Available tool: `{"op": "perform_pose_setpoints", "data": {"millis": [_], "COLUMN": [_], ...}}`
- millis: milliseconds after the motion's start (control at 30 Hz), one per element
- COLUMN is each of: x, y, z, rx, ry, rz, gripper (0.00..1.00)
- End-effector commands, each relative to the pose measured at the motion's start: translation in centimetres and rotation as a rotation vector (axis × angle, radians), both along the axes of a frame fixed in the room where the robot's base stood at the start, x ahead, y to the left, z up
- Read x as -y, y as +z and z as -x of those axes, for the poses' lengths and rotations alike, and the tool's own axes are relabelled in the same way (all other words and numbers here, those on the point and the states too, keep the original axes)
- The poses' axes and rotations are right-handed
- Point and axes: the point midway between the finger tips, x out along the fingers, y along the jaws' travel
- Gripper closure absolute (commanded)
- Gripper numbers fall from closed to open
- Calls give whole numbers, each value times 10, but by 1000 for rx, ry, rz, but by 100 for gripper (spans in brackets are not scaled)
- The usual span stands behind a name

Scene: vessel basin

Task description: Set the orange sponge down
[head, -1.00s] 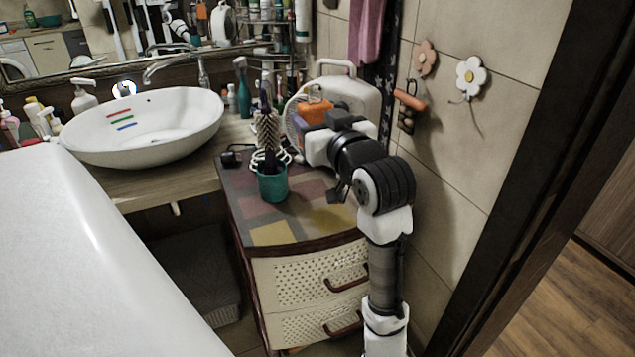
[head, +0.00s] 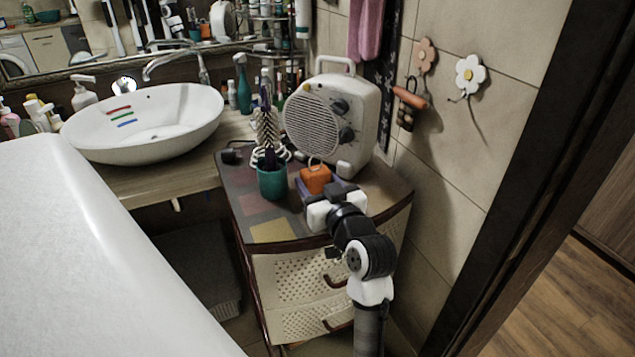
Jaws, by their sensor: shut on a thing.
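The orange sponge (head: 316,179) is a small block with a thin loop on top. It shows just beyond my gripper (head: 322,194), over the top of the small drawer cabinet (head: 272,231). My gripper is shut on the sponge; its fingertips are mostly hidden behind the wrist and the sponge. A purple thing (head: 303,188) shows beside and below the sponge. I cannot tell whether the sponge touches it or the cabinet top.
A green cup (head: 272,183) with brushes stands just left of my gripper. A white fan heater (head: 330,120) stands behind. The white basin (head: 150,130) is to the left on a wooden counter. The cabinet's front left top is clear.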

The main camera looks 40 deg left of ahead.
Motion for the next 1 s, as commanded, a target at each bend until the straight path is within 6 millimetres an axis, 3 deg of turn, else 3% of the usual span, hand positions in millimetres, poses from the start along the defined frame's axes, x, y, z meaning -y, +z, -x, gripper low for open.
{"op": "perform_pose_setpoints", "data": {"millis": [367, 400, 533, 900, 1000], "x": [0, 0, 0, 0, 12], "y": [-5, -4, -4, 2, -2], "z": [0, 0, 0, 0, 4], "rx": [0, 0, 0, 0, 2], "ry": [0, 0, 0, 0, -3], "rz": [-1, -1, -1, -1, -2], "gripper": [70, 44, 27, 26, 26]}}
